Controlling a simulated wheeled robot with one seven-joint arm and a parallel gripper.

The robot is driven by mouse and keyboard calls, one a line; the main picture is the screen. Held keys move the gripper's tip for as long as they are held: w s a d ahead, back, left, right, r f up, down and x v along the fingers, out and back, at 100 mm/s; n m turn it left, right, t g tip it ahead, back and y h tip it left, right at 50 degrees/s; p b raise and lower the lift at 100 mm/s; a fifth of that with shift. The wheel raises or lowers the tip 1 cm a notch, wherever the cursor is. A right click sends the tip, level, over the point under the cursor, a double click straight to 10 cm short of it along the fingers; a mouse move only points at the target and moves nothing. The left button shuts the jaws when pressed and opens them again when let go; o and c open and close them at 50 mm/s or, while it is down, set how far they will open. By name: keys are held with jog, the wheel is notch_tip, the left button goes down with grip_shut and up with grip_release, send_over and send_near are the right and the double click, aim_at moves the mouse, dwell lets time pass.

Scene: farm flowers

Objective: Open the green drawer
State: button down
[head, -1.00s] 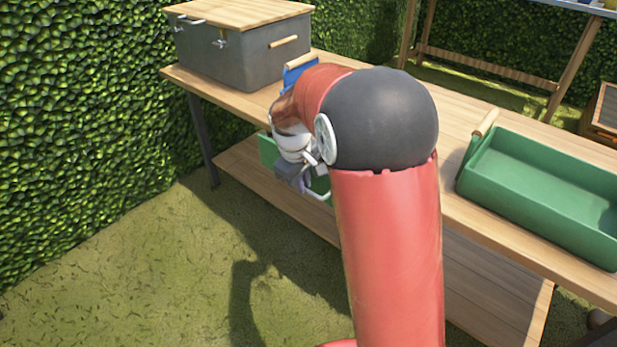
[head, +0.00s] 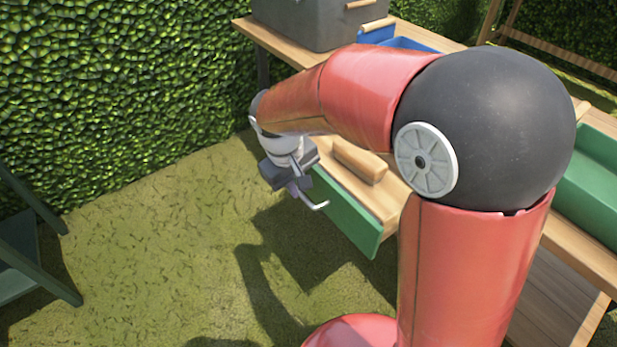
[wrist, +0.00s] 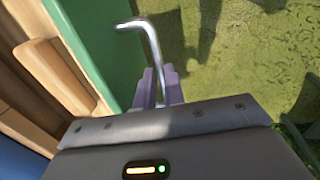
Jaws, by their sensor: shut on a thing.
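The green drawer (head: 345,215) stands pulled out from under the wooden workbench, with its inside showing from above. A bent metal handle (head: 318,204) is on its front. My gripper (head: 303,190) is at the drawer front, shut on the handle. In the wrist view the fingers (wrist: 158,85) close around the metal handle (wrist: 150,42), beside the green drawer front (wrist: 98,38). The handle's far end sticks out past the fingers. My arm hides part of the drawer and bench in the head view.
A wooden piece (head: 360,160) shows in the drawer. On the bench are a grey box (head: 300,25), a blue bin (head: 412,44) and a green bin (head: 592,195). A dark-legged stand (head: 30,240) is at the left. The grass between is clear.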

jog(key=shift+a, duration=0.15)
jog(key=c, duration=1.5)
grip_release()
jog(key=shift+s, duration=0.1)
notch_tip(320, 180, up, 8)
jog(key=a, duration=0.1)
jog(key=shift+s+f+p, duration=0.15)
jog(key=shift+s+p, duration=0.25)
jog(key=shift+p, duration=0.05)
